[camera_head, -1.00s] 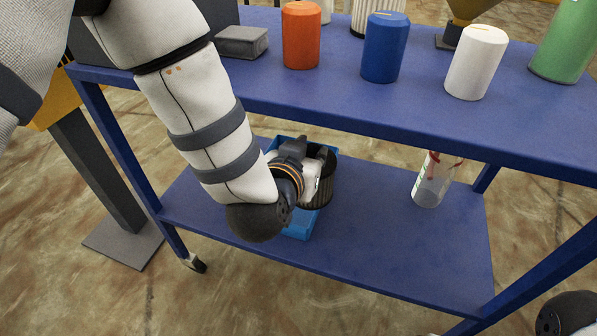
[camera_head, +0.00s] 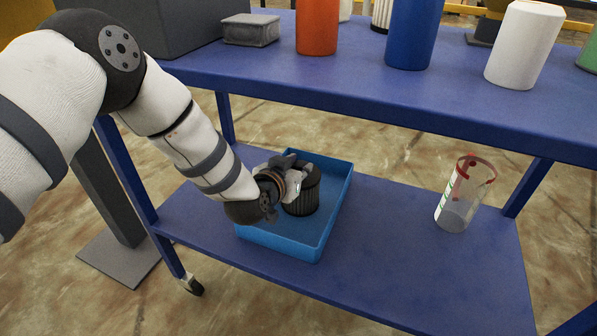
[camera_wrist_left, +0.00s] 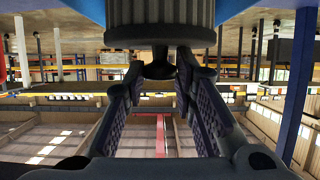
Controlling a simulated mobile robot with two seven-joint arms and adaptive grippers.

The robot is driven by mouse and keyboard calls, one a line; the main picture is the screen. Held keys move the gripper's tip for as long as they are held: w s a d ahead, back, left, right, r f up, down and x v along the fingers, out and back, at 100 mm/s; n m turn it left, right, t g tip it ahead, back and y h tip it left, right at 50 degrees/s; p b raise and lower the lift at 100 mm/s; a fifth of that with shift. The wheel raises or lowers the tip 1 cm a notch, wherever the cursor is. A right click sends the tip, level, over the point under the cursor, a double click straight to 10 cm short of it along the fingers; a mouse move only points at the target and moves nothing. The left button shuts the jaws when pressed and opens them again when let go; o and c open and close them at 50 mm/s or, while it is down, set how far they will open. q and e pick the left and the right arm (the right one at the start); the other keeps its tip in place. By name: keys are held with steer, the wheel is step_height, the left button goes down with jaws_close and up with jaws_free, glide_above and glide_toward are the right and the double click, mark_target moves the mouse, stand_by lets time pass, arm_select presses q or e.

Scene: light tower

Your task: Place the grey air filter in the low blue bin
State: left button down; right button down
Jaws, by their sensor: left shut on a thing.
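The grey air filter (camera_head: 302,198), a dark ribbed cylinder, is inside the outline of the low blue bin (camera_head: 283,245) on the lower shelf. I cannot tell whether it touches the bin floor. My left gripper (camera_head: 294,170) is at the filter's top left side, shut on it. In the left wrist view the filter (camera_wrist_left: 160,22) fills the top centre, and its narrow dark stem (camera_wrist_left: 160,68) sits between the finger tips. My arm hides the bin's left part. My right gripper is not in view.
A clear container with a red rim (camera_head: 465,195) stands on the lower shelf at right. The blue upper shelf (camera_head: 350,95) overhangs, bearing an orange canister (camera_head: 317,25), a blue one (camera_head: 414,32) and a white one (camera_head: 524,45). Lower shelf between bin and container is clear.

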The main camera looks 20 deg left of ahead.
arm_select(q)
steer(key=shift+r, duration=0.25)
steer(key=shift+f, duration=0.2)
steer(key=c, duration=1.3)
jaws_free()
